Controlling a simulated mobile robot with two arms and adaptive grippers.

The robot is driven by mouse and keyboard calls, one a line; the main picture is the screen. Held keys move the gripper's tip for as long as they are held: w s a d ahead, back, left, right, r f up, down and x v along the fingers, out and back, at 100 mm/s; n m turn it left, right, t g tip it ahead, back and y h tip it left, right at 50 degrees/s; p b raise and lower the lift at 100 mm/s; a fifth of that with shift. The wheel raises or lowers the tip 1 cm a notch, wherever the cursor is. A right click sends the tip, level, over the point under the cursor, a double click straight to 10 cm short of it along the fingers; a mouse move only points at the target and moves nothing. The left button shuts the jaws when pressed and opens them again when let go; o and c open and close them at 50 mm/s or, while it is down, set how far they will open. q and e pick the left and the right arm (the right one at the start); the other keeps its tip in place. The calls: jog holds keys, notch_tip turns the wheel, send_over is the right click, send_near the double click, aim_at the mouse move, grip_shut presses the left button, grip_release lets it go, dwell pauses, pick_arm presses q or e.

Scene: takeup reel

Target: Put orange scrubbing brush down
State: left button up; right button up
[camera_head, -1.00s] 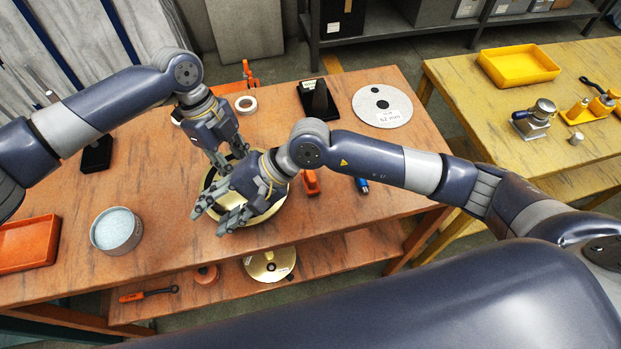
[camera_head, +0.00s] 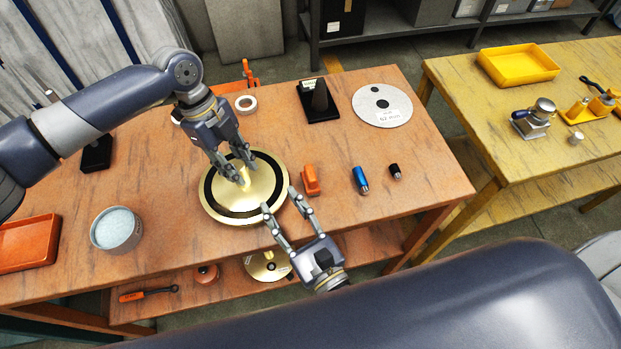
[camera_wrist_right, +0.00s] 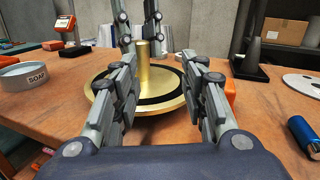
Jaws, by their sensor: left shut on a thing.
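An orange block-like thing (camera_head: 310,180), which looks like the scrubbing brush, rests on the table just right of the gold reel; no gripper touches it. In the right wrist view part of it (camera_wrist_right: 231,91) shows behind the right finger. The gold reel (camera_head: 274,170) with a black ring lies flat on the table. My left gripper (camera_head: 243,175) is shut on the reel's upright gold hub (camera_wrist_right: 143,52). My right gripper (camera_head: 286,204) is open and empty at the table's front edge, its fingers pointing toward the reel.
A round tin (camera_head: 116,240) and an orange tray (camera_head: 30,226) are at left. A grey disc (camera_head: 382,106) and a black stand (camera_head: 318,112) are at the back.

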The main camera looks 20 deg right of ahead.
aim_at(313, 182)
jog(key=s+d+f+m+h, duration=0.2)
jog(key=s+d+m+h, duration=0.25)
jog(key=d, duration=0.25)
jog(key=shift+h, duration=0.65)
jog(key=w, duration=0.6)
jog(key=shift+w+d, duration=0.2)
jog(key=shift+d, duration=0.1)
jog(key=shift+w+f, duration=0.2)
jog(key=shift+w, duration=1.25)
jog(key=shift+w+f, duration=0.2)
jog(key=shift+w, duration=1.2)
grip_shut()
